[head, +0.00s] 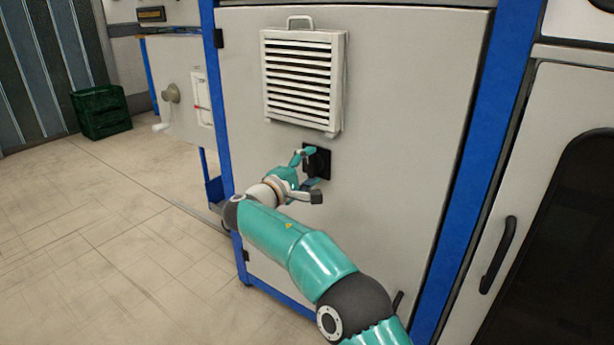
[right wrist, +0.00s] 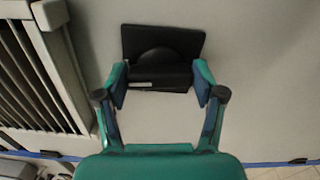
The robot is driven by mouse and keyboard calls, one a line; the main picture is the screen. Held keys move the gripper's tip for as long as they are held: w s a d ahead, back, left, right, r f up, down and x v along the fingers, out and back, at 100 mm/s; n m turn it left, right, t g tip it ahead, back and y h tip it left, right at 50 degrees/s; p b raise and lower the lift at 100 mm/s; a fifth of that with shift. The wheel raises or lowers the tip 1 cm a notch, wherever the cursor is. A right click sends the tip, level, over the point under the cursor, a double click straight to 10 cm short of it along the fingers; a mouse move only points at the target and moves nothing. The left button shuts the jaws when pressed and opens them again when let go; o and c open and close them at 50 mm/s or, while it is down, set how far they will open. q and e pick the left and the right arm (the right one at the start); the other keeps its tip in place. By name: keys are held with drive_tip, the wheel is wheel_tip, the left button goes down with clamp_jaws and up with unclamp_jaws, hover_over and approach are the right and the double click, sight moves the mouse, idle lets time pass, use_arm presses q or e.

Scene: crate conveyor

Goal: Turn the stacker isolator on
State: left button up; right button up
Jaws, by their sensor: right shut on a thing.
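The stacker isolator is a black switch on a square black plate (head: 322,161) on the grey cabinet door, below the louvred vent. My right gripper (head: 311,174) is at the switch, with its teal fingers on either side of it. In the right wrist view the fingers (right wrist: 160,84) are shut on the isolator's black handle (right wrist: 158,74), which lies across the picture with a small pale mark at its left end. The plate shows behind the handle. The gripper partly hides the switch in the head view. My left gripper is not in view.
The white louvred vent (head: 301,80) juts out just above the switch. Blue frame posts (head: 478,165) edge the cabinet. A door with a black handle (head: 498,255) is at the right. A green crate (head: 101,111) stands far left. The floor at left is clear.

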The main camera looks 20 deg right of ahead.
drive_tip(key=shift+d+f+m+b, duration=0.25)
drive_tip(key=shift+f+m+b, duration=0.1)
drive_tip(key=shift+m, duration=0.35)
drive_tip(key=o, duration=1.1)
drive_tip(key=shift+r, duration=0.1)
drive_tip(key=shift+o, duration=0.2)
drive_tip(key=shift+r, duration=0.1)
drive_tip(key=shift+a, duration=0.1)
drive_tip(key=shift+s, duration=0.1)
drive_tip(key=shift+s+a, duration=0.1)
drive_tip(key=shift+a, duration=0.15)
drive_tip(key=v, duration=1.1)
